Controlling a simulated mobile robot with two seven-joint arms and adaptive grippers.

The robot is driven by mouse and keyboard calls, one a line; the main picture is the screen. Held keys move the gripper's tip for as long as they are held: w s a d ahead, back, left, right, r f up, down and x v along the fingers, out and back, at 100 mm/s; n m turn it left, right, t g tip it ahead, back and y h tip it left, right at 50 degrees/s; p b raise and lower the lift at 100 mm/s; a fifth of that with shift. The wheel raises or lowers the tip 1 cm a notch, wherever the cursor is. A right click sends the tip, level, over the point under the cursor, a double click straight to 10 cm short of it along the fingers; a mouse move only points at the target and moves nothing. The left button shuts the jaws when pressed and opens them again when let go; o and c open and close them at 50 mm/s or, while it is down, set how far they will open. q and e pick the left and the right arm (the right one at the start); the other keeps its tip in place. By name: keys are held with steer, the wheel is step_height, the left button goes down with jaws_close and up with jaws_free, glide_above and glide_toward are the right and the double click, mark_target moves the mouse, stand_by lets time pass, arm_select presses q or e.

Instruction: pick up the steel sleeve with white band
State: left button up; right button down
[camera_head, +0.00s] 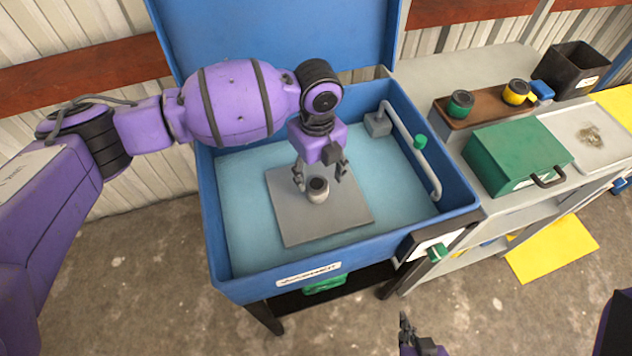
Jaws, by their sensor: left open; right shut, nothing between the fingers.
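The steel sleeve (318,191) is a small grey hollow cylinder with a dark opening and a pale lower part. It stands upright on a grey square plate (300,234) inside a blue basin. My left gripper (319,181) reaches down over the basin from above. Its fingers are open, one on either side of the sleeve; I cannot tell whether they touch it. My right gripper (404,328) is low at the bottom edge of the picture, outside the basin, shut and empty.
The blue basin (225,288) has raised walls and an upright lid behind. A grey pipe (412,155) with a green knob stands at its right. On the bench (440,78) are a green box (515,155), a brown rack (482,112) and a black bin (573,69).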

mark_target(315, 183)
arm_select(q)
steer(key=f, duration=0.6)
steer(key=shift+s+a, duration=0.1)
steer(key=shift+a, duration=0.1)
jaws_close()
steer(key=shift+r, duration=0.1)
